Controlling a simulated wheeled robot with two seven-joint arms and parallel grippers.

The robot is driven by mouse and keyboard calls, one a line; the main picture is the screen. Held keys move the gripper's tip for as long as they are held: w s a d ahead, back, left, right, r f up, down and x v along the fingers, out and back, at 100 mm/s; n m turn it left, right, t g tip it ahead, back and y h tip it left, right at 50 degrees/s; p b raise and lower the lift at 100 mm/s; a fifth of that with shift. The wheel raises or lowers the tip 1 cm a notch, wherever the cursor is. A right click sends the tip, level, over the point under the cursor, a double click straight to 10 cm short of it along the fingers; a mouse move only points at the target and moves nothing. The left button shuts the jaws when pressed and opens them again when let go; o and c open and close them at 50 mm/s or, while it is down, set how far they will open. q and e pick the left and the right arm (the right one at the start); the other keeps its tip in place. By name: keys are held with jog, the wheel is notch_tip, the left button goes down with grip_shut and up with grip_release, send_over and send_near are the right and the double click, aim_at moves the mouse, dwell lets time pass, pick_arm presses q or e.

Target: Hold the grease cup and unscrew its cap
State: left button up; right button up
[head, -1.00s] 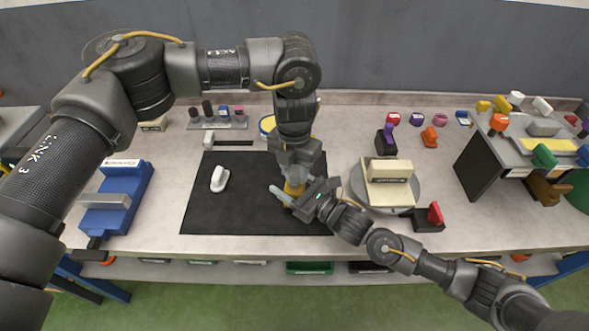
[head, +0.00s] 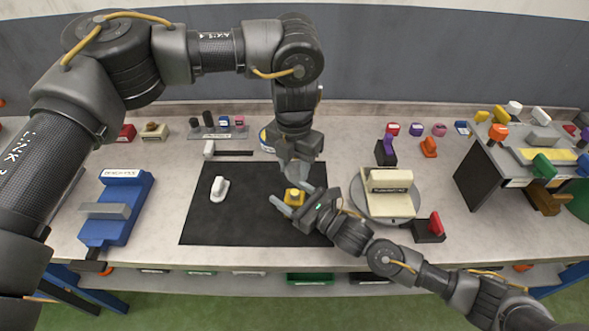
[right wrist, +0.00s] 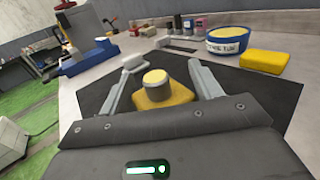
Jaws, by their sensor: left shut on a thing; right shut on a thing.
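The grease cup (head: 294,198) is yellow and stands upright on the black mat. The right wrist view shows its yellow base (right wrist: 163,98) and a short grey neck with a pale yellow top (right wrist: 156,78); no cap sits on it. My right gripper (head: 291,199) is shut on the cup, with one finger on each side; the fingers also show in the right wrist view (right wrist: 160,90). My left gripper (head: 295,174) points down just above the cup, apart from it. It is shut on the cap, which its fingers mostly hide.
The black mat (head: 235,225) also bears a white-handled piece (head: 219,188). A grease tub (right wrist: 230,42) and a yellow block (right wrist: 265,62) stand behind the cup. A turntable (head: 363,207) with a cream fixture is to the right, a blue fixture (head: 125,205) to the left. The mat's left half is mostly clear.

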jog(key=o, duration=1.5)
jog(key=shift+c, duration=0.2)
jog(key=v, duration=1.2)
